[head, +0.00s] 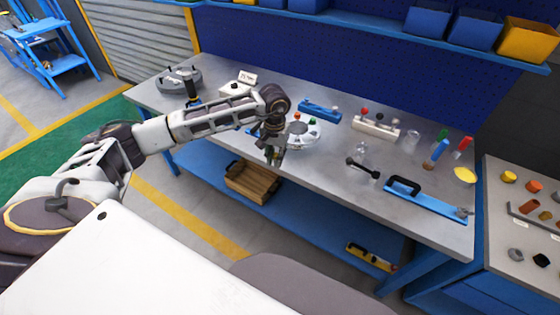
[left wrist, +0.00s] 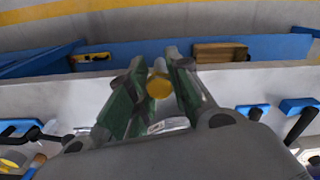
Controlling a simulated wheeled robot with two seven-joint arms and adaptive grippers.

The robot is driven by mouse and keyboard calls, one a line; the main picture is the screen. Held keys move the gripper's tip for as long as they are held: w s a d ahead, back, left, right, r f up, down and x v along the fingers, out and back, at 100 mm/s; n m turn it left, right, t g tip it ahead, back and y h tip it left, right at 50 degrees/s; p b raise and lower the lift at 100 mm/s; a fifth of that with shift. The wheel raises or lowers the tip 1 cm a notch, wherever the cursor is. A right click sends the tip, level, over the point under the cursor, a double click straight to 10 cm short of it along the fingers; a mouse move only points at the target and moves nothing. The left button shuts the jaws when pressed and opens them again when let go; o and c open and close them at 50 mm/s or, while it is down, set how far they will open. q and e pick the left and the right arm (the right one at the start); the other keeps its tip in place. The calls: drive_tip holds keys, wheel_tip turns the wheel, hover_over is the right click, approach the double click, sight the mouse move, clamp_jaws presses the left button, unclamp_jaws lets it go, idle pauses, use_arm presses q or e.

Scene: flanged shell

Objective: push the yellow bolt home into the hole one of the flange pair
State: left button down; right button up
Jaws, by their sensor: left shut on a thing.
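The yellow bolt (left wrist: 159,86) shows its round yellow head between the green-padded fingers of my left gripper (left wrist: 158,77) in the left wrist view. The gripper is shut on it. In the head view my left gripper (head: 274,156) points down at the near left side of a pale round flanged piece (head: 304,138). This piece carries a red-orange and a green bolt head on top. The gripper and arm cover its left part. Hole one and the bolt's shank are hidden, so I cannot tell how the bolt sits to the hole. My right gripper is out of view.
A blue fixture (head: 319,111) stands behind the flanged piece. A dark dumbbell-shaped tool (head: 362,168), a clear glass (head: 411,142) and a blue tray with a black handle (head: 428,203) are to the right. A wooden crate (head: 252,181) sits on the lower shelf.

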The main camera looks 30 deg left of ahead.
use_arm(q)
drive_tip(key=a+r+n+p, duration=0.1)
drive_tip(key=a+r+n, duration=0.2)
drive_tip(key=n, duration=0.7)
drive_tip(key=w+a+r+n+p, duration=0.1)
drive_tip(key=r+n, duration=0.4)
drive_tip(key=n, duration=0.5)
drive_tip(key=shift+w+a, duration=0.2)
drive_tip(key=shift+a, duration=0.7)
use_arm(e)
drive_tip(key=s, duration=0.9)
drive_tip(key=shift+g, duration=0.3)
use_arm(q)
drive_tip(key=shift+n, duration=0.8)
drive_tip(key=shift+r, duration=0.1)
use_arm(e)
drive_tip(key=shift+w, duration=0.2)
